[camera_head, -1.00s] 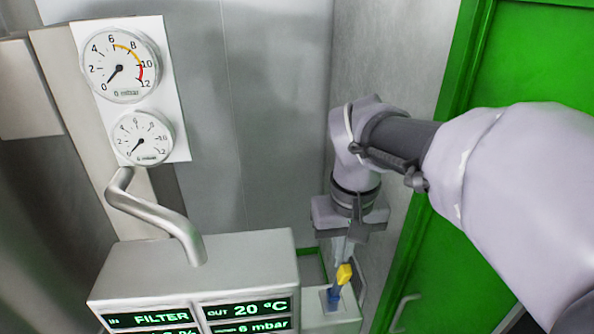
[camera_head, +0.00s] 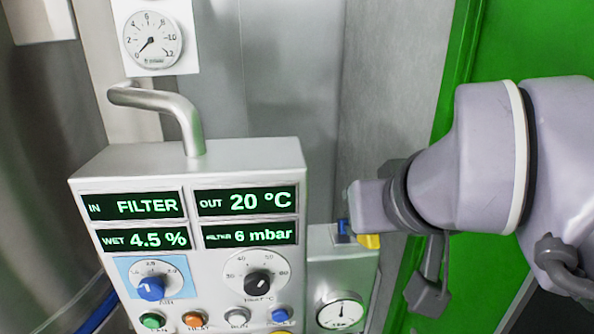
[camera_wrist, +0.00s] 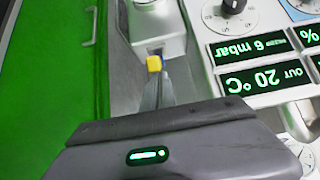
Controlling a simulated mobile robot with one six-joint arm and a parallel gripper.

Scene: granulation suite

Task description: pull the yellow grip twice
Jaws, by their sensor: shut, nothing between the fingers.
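The yellow grip (camera_head: 369,241) sits by a blue part (camera_head: 343,226) on the small grey box (camera_head: 328,262) to the right of the display panel. In the head view my wrist covers part of the grip, and I cannot make out the fingertips there. In the wrist view the yellow grip (camera_wrist: 154,63) shows just beyond the fingertips of my gripper (camera_wrist: 157,84). The fingers are shut, with nothing between them. I cannot tell whether they touch the grip.
The control panel (camera_head: 190,160) has green displays, dials and several coloured buttons. A bent pipe (camera_head: 170,98) rises from its top, below a round gauge (camera_head: 152,40). A small gauge (camera_head: 341,310) is on the grey box. A green door (camera_head: 415,85) stands on the right.

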